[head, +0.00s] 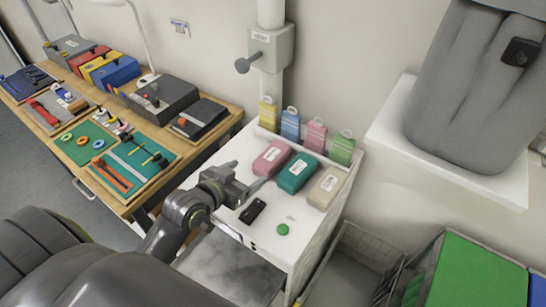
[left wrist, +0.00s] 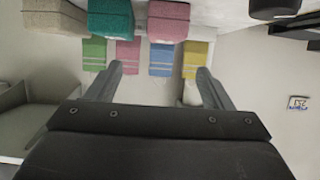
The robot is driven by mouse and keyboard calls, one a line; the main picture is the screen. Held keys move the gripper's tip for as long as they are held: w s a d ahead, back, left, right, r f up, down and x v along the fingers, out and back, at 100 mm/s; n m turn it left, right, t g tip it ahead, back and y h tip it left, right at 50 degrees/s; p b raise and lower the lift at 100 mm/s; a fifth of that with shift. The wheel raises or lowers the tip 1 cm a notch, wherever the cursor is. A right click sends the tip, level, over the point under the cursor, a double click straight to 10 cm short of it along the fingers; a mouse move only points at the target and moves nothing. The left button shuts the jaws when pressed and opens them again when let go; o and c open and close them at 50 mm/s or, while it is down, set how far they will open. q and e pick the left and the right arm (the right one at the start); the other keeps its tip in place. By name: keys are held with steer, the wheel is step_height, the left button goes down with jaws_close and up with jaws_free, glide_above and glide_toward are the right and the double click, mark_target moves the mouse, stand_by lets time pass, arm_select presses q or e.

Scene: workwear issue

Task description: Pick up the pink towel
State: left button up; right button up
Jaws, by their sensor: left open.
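A folded pink towel (head: 271,157) with a white label lies on the white cabinet top (head: 235,153), left of a teal folded bundle (head: 297,173). It also shows at the top of the left wrist view (left wrist: 168,20). A smaller pink item (head: 313,134) with a pale loop stands behind, between a blue and a green one; it also shows in the left wrist view (left wrist: 127,54). My left gripper (head: 258,186) is open and empty, in front of the folded pink towel in the head view. My right gripper is not in view.
A beige bundle (head: 325,187) lies right of the teal one. A black device (head: 253,211) and a green disc (head: 282,229) lie at the front. Yellow (head: 268,114), blue (head: 290,124) and green (head: 341,149) items line the back. A tool table (head: 190,150) stands left.

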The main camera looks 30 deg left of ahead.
mark_target(268, 158)
arm_select(q)
steer(key=p+x, duration=0.1)
steer(key=x, duration=0.5)
steer(key=shift+w+d+f, duration=0.1)
steer(key=shift+w, duration=0.3)
steer(key=shift+w+f, duration=0.15)
steer(key=shift+w, duration=0.15)
steer(key=shift+w+f, duration=0.1)
steer(key=shift+w, duration=0.15)
steer(key=shift+w+f+p, duration=0.2)
steer(key=shift+w+p, duration=0.35)
steer(key=shift+p, duration=0.05)
steer(key=x, duration=0.2)
steer(key=shift+w+a+f+p, duration=0.25)
steer(key=shift+w+f+p, duration=0.05)
steer(key=shift+p, duration=0.05)
steer(key=shift+w+f, duration=0.1)
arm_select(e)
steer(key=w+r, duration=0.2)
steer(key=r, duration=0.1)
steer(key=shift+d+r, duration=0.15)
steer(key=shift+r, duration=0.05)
